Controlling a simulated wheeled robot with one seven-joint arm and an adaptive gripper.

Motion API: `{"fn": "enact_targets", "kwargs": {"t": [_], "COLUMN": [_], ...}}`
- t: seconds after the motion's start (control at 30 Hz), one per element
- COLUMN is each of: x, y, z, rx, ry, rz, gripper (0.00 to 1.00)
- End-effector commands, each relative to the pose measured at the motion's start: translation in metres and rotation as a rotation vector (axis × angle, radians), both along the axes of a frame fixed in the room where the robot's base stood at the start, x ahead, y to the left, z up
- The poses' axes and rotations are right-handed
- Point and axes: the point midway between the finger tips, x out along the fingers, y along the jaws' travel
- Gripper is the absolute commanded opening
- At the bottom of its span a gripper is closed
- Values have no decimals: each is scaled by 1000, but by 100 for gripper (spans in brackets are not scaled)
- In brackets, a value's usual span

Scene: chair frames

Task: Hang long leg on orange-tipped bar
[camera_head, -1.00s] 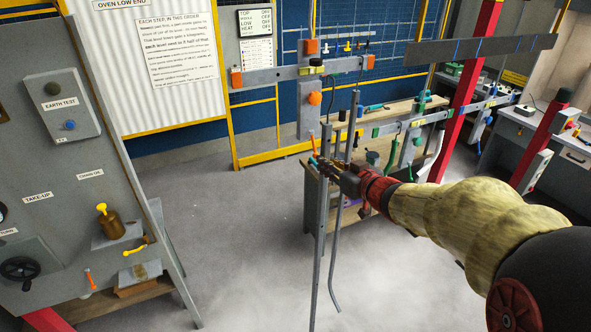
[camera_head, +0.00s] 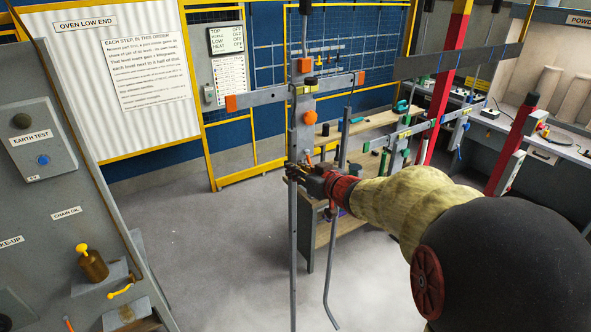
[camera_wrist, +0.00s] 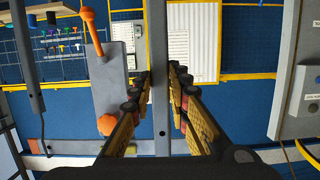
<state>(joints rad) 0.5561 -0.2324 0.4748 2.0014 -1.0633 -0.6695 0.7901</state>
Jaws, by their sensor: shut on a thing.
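My gripper (camera_head: 298,172) is shut on a long grey leg (camera_head: 293,250), which hangs nearly upright. In the wrist view the leg (camera_wrist: 160,80) runs between both fingers (camera_wrist: 160,95). A grey cross-shaped hanger has a bar with orange tips (camera_head: 262,96) at both ends. Its upright plate (camera_head: 308,103) carries more orange ends, and it stands behind and above my gripper. In the wrist view the plate (camera_wrist: 107,85) is left of the leg, with an orange rod and an orange knob. A bent grey tube (camera_head: 328,285) hangs right of the leg; its upper attachment is unclear.
A wooden bench (camera_head: 375,128) with tools stands behind my gripper. A long rail (camera_head: 430,125) and red posts (camera_head: 438,85) stand to the right. A grey cabinet (camera_head: 70,215) with a yellow-handled can is at left. The floor (camera_head: 215,240) between is open.

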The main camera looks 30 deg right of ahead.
Motion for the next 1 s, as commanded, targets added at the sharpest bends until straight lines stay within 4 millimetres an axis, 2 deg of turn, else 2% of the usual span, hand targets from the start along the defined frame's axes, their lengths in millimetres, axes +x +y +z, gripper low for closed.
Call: {"fn": "enact_targets", "kwargs": {"t": [0.3, 0.8, 1.0], "x": [0, 43, 52], "y": [0, 1, 2], "z": [4, -5, -7], "rx": [-3, -4, -4], "ry": [-2, -4, -3], "rz": [0, 2, 1], "gripper": [0, 0, 0]}}
